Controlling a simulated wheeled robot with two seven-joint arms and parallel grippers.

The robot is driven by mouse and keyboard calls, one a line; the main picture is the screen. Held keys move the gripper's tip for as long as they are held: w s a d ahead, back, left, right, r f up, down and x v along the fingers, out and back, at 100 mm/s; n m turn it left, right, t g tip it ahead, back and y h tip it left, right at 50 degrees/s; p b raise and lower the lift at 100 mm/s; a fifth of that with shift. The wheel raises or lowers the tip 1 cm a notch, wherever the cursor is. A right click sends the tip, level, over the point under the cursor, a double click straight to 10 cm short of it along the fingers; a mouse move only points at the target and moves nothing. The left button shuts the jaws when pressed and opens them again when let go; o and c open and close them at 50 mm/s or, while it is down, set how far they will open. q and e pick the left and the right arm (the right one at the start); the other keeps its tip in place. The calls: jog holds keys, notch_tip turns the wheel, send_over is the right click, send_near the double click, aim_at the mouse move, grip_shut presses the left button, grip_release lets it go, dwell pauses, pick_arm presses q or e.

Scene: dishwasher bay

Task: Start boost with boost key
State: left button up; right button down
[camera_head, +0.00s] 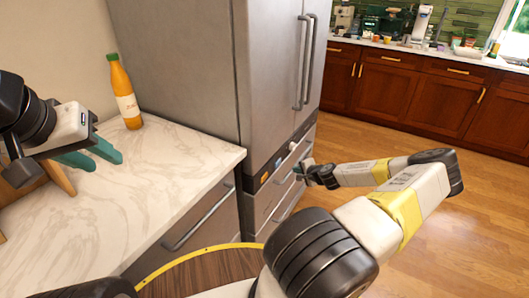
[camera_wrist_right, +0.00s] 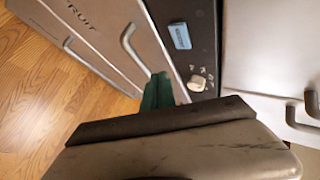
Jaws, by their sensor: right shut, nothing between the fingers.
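A dark control strip (camera_head: 271,171) runs across the front of the steel fridge. It carries a blue lettered key or label, which shows in the right wrist view (camera_wrist_right: 180,36), and a pale knob-like part (camera_wrist_right: 197,83) beside it. The lettering is too small to read, so I cannot tell which is the boost key. My right gripper (camera_head: 300,170) is shut and empty in front of the strip. Its green fingertips (camera_wrist_right: 158,92) show close to the strip's edge by the pale part; contact cannot be told. My left gripper (camera_head: 106,158) is open and empty above the counter.
A marble counter (camera_head: 180,155) stands at left, with an orange bottle (camera_head: 124,95) at its back and a wooden piece under my left arm. Fridge drawers with bar handles (camera_wrist_right: 135,50) lie near my right gripper. The wooden floor (camera_head: 400,125) at right is clear.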

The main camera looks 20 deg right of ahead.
jog(key=shift+w+a, duration=1.75)
jog(key=shift+w, duration=0.3)
dwell(0.5)
jog(key=shift+w+a, duration=0.25)
jog(key=shift+w, duration=0.05)
jog(key=shift+w+a, duration=0.25)
jog(key=shift+w, duration=0.05)
dwell(0.7)
jog(key=shift+s, duration=0.1)
jog(key=shift+s+d, duration=0.45)
jog(key=shift+s, duration=0.05)
dwell(0.3)
jog(key=s+d, duration=0.3)
jog(key=shift+s+d, duration=0.15)
jog(key=shift+s, duration=0.25)
